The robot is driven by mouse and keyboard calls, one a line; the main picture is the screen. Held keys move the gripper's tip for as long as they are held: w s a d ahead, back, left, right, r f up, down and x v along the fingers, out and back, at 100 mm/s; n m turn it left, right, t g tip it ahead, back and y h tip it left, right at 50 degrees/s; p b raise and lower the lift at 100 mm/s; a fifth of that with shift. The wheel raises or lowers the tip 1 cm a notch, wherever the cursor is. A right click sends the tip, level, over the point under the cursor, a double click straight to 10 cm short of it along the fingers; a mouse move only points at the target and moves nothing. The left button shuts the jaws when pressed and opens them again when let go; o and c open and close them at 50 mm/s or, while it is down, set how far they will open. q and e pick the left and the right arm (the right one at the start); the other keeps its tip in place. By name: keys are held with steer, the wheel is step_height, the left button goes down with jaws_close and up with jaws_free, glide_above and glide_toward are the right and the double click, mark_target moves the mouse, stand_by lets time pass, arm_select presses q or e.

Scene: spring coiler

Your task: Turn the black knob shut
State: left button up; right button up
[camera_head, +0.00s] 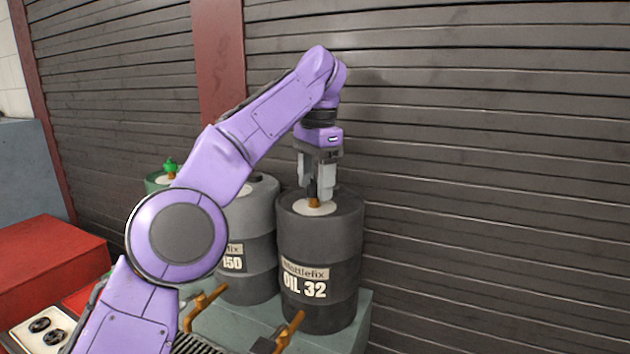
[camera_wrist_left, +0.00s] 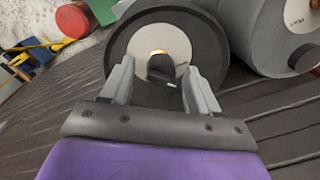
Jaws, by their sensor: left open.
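The black knob (camera_wrist_left: 160,70) stands on a brass stem at the middle of a pale disc on top of the dark grey OIL 32 drum (camera_head: 318,245). In the head view my left gripper (camera_head: 318,185) points down from above with its fingers beside the knob; they largely hide it, and the brass stem (camera_head: 314,202) shows below. In the left wrist view my left gripper (camera_wrist_left: 159,75) is open, one finger on each side of the knob. I cannot tell whether either finger touches it. My right gripper is not in view.
A grey 150 drum (camera_head: 250,215) stands close on the left. Behind my arm is a green drum with a green knob (camera_head: 170,166). A slatted shutter (camera_head: 480,160) rises close behind. Orange handles (camera_head: 288,330) stand in front, and a red block (camera_head: 45,260) lies at left.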

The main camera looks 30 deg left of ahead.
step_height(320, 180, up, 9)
steer(key=p, duration=0.8)
